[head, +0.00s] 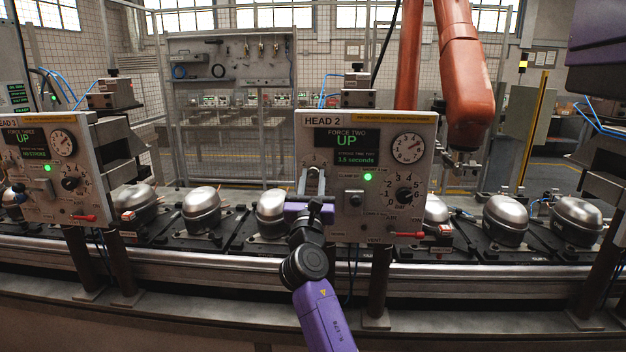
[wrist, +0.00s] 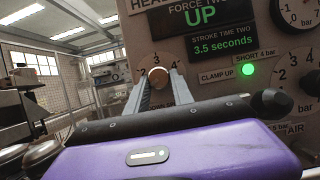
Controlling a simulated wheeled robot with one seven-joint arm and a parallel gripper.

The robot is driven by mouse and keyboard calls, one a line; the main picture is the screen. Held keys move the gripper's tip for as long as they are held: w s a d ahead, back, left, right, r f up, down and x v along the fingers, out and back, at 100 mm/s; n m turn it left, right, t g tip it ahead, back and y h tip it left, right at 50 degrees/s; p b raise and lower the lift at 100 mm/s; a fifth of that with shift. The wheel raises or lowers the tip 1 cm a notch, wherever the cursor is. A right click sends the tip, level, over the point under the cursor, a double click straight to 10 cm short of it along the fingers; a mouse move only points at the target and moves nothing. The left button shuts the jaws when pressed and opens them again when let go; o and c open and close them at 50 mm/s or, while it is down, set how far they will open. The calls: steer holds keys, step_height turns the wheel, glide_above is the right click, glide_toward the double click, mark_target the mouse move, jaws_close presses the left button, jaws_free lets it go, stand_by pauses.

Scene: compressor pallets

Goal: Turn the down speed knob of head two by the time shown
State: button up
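The head 2 panel (head: 345,225) stands upright at centre right, its display reading FORCE TWO UP with a stroke time that reads 3.5 seconds in the wrist view (wrist: 222,43). A small round knob (wrist: 158,73) with a pale brass-coloured face sits on a numbered dial, with 2, 3 and 4 visible, at the panel's left. My gripper (head: 313,182) is in front of this dial. In the wrist view its two fingers (wrist: 161,78) stand apart, tips at either side of the knob. I cannot tell whether they press on it. The lower dial is hidden behind them.
A larger black knob (head: 404,195) on a numbered dial, a gauge (head: 408,148) and a lit green lamp (head: 368,177) are on the same panel. A black button (wrist: 278,101) juts out right of my gripper. Another panel (head: 50,205) stands left. Compressors (head: 202,207) line the conveyor behind.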

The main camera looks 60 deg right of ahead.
jaws_close()
